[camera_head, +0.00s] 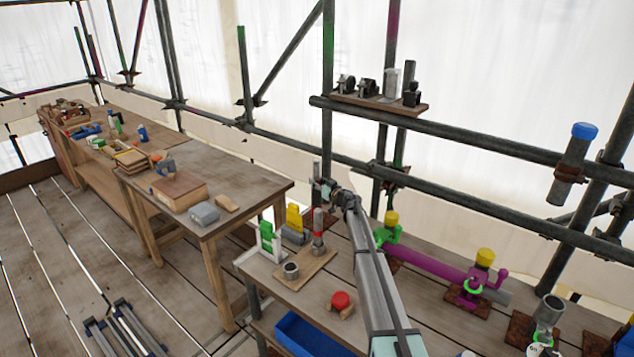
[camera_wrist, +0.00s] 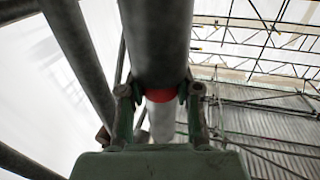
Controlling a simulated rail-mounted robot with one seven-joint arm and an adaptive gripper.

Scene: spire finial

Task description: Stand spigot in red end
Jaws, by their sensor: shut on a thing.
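My gripper (camera_head: 323,189) is at the far edge of the near workbench, shut on a grey tube, seemingly the spigot (camera_head: 317,170). In the wrist view the dark grey spigot (camera_wrist: 158,40) passes upright between the fingers of my gripper (camera_wrist: 160,97). A red band (camera_wrist: 165,95) shows at the fingers, with a paler grey length (camera_wrist: 162,122) beyond it. In the head view a red part (camera_head: 318,217) with a grey foot (camera_head: 318,243) stands below my gripper, over a wooden board (camera_head: 312,264). I cannot tell whether the red part is joined to the spigot.
A grey ring (camera_head: 290,269) sits on the board. A red cap (camera_head: 340,299) on a wooden block is nearer. Green (camera_head: 267,234) and yellow (camera_head: 293,216) pieces stand left of my gripper. A purple tube (camera_head: 430,263) lies to the right, and scaffold rails (camera_head: 450,138) run behind.

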